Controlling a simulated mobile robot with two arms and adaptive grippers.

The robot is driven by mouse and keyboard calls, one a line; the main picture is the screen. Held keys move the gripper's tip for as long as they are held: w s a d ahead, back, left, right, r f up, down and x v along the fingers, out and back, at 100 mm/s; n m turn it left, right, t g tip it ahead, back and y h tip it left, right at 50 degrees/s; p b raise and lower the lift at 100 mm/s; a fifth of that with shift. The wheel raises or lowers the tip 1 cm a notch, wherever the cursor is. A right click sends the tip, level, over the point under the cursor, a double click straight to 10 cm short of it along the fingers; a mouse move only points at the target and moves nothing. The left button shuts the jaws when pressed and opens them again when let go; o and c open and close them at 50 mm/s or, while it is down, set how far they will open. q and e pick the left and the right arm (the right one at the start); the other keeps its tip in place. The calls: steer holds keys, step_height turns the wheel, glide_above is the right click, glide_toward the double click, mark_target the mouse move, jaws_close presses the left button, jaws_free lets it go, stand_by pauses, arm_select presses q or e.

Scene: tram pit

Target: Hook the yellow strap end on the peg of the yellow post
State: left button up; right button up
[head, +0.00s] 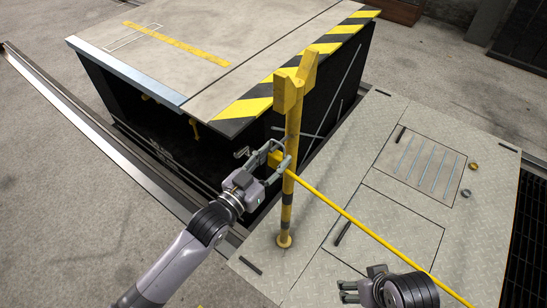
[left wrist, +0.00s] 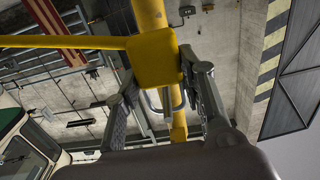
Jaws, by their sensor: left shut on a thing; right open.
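The yellow post (head: 291,130) with dark bands stands upright on the plated platform and has a forked yellow head. My left gripper (head: 277,158) is shut on the yellow strap end (head: 274,159), beside the post's shaft and below its head. In the left wrist view the strap end (left wrist: 155,60) is a yellow block between the fingers, with a metal loop (left wrist: 168,102) beyond it. The post (left wrist: 149,14) passes close behind the block; contact cannot be told. The peg cannot be made out. The yellow strap (head: 385,243) runs taut to the lower right. My right gripper (head: 348,291) is open and empty.
A raised slab (head: 235,50) with a yellow-black striped edge stands behind the post, over a dark pit. The platform (head: 290,265) carries hatch panels, dark handles and two small rings (head: 470,180). A steel rail (head: 90,130) runs along the left. Space above the platform's right is clear.

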arm_select(q)
steer(key=o, duration=1)
steer(key=shift+o, duration=1.1)
steer(key=shift+s+a, duration=0.1)
steer(key=shift+s, duration=0.05)
steer(key=shift+s+a, duration=0.25)
steer(key=shift+s, duration=0.05)
steer(key=v, duration=1.1)
